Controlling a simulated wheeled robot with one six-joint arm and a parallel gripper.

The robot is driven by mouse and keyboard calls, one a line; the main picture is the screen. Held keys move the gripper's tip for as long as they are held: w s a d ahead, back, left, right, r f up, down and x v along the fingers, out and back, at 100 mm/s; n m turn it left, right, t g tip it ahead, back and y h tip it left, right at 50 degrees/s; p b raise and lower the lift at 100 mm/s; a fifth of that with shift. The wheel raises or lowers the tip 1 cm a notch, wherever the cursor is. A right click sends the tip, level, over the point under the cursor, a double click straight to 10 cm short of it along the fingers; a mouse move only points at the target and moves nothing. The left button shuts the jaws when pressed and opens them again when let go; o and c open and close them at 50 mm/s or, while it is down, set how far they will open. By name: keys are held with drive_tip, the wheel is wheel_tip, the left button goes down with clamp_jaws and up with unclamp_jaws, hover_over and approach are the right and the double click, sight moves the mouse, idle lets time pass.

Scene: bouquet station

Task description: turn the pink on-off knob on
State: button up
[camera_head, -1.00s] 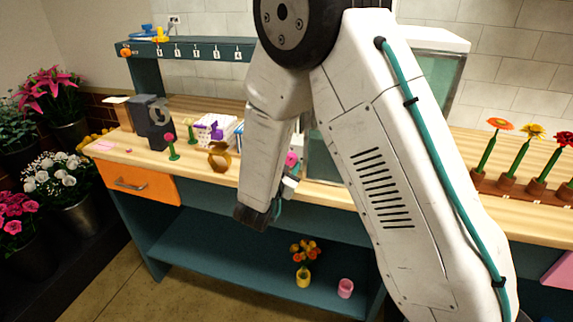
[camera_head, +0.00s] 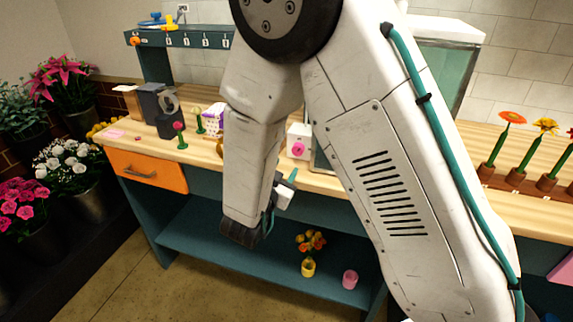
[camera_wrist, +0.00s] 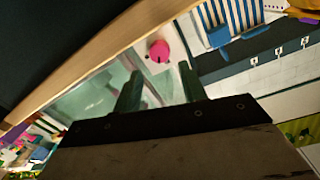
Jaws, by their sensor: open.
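The pink knob (camera_head: 298,149) is a round button-like part on the front of a white box (camera_head: 304,132) on the wooden worktop, just left of my upper arm. In the wrist view the pink knob (camera_wrist: 158,50) lies just beyond the fingertips, roughly between them. Its on or off position cannot be told. My gripper (camera_wrist: 160,72) shows two green fingers spread apart with nothing between them. In the head view my gripper (camera_head: 291,177) is small and partly hidden, in front of and below the box, apart from the knob.
A glass-sided case (camera_head: 448,70) stands behind my arm. Flowers in brown holders (camera_head: 515,178) stand on the right. A grey device (camera_head: 168,112) and an orange drawer (camera_head: 147,170) are at left. The lower shelf holds a yellow pot (camera_head: 308,268) and a pink cup (camera_head: 350,279).

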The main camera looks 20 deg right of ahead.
sight(296, 151)
drive_tip(key=w+d+n, duration=0.2)
drive_tip(key=w+n, duration=0.1)
drive_tip(key=w+d+n, duration=0.3)
drive_tip(key=shift+d+r, duration=0.1)
idle(0.5)
drive_tip(key=c, duration=0.7)
